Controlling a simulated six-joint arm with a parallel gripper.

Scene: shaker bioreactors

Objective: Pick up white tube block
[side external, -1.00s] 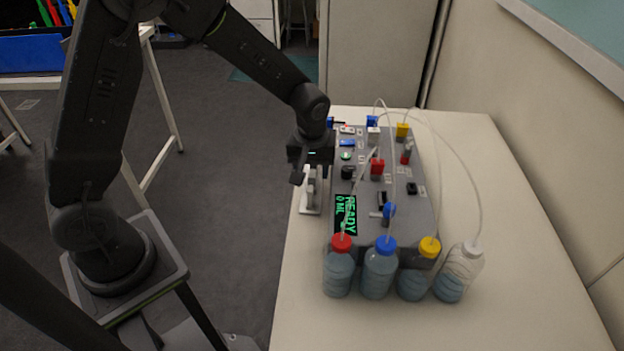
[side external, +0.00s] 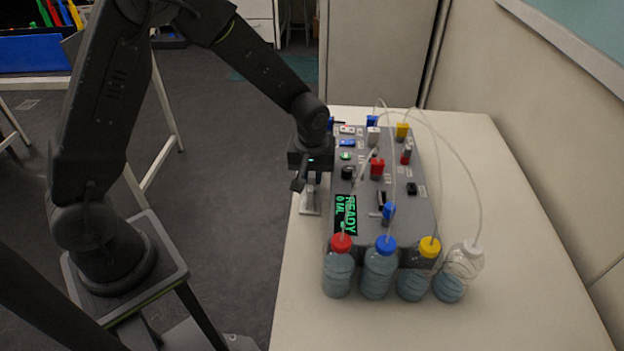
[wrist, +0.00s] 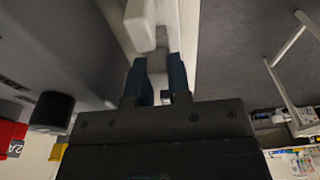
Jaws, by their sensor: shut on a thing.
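My gripper (side external: 311,178) points down at the left edge of the grey control box, over a white piece (side external: 310,203) standing on the table. In the wrist view the two dark blue fingers (wrist: 160,75) are close together, with a narrow gap. The white tube block (wrist: 141,25) appears at the fingertips in that view. My gripper is shut on it, though the contact is partly hidden by the fingers. Another white block with a tube (side external: 373,135) sits on top of the control box (side external: 400,180).
Bottles with red (side external: 341,243), blue (side external: 386,245), yellow (side external: 430,247) and white (side external: 471,250) caps stand along the box's front, with thin tubes arching above. Red, blue and yellow blocks sit on the box. A black knob (wrist: 52,112) is beside the fingers. The table's right side is clear.

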